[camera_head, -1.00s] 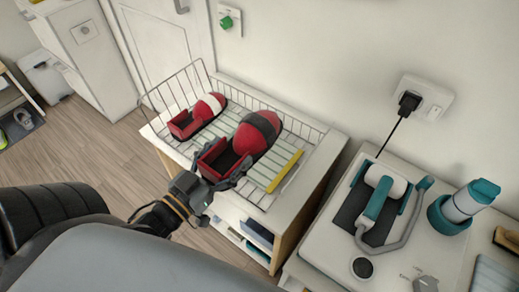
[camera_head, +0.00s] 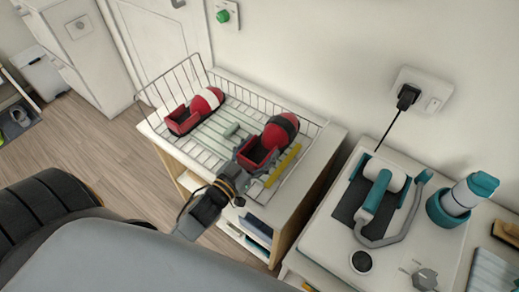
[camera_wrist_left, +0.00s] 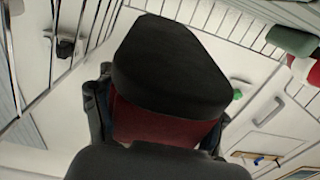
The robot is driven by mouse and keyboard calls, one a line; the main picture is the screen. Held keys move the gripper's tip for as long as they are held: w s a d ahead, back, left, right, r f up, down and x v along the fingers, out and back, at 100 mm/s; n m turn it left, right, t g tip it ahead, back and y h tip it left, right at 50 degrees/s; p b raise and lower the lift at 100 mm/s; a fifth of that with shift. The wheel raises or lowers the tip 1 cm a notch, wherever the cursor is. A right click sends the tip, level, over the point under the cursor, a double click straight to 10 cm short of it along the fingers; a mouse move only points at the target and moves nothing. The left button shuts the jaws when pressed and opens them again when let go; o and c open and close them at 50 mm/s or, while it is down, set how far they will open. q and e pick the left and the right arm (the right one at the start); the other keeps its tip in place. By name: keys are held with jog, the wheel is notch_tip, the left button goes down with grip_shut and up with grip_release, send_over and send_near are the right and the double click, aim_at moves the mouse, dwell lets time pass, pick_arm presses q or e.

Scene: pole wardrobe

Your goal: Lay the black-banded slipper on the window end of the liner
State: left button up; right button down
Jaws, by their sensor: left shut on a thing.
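The black-banded slipper (camera_head: 282,134), red with a dark band, is at the right part of the wire basket, toe toward the wall. My left gripper (camera_head: 246,163) is shut on its heel end. The slipper is low over the pale striped liner (camera_head: 208,137); I cannot tell whether it touches. In the left wrist view the slipper (camera_wrist_left: 165,75) fills the middle, its dark underside showing. A white-banded red slipper (camera_head: 207,101) lies at the basket's left end. No window shows, so I cannot tell which end is the window end. My right gripper is not in view.
A small grey-green roll (camera_head: 231,130) lies between the slippers. A yellow bar (camera_head: 283,166) lies to the right of the held slipper. Wire walls (camera_head: 183,83) surround the liner. A white counter (camera_head: 322,219) with teal equipment stands at right.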

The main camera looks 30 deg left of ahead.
aim_at(246, 165)
pick_arm(q)
jog(key=shift+f+b, duration=0.35)
jog(key=shift+f, duration=0.25)
jog(key=o, duration=1.2)
jog(key=shift+o, duration=0.2)
jog(key=shift+r, duration=0.2)
jog(key=s+a, duration=0.1)
jog(key=s, duration=1.1)
jog(key=shift+a+r+b, duration=0.35)
jog(key=shift+r, duration=0.1)
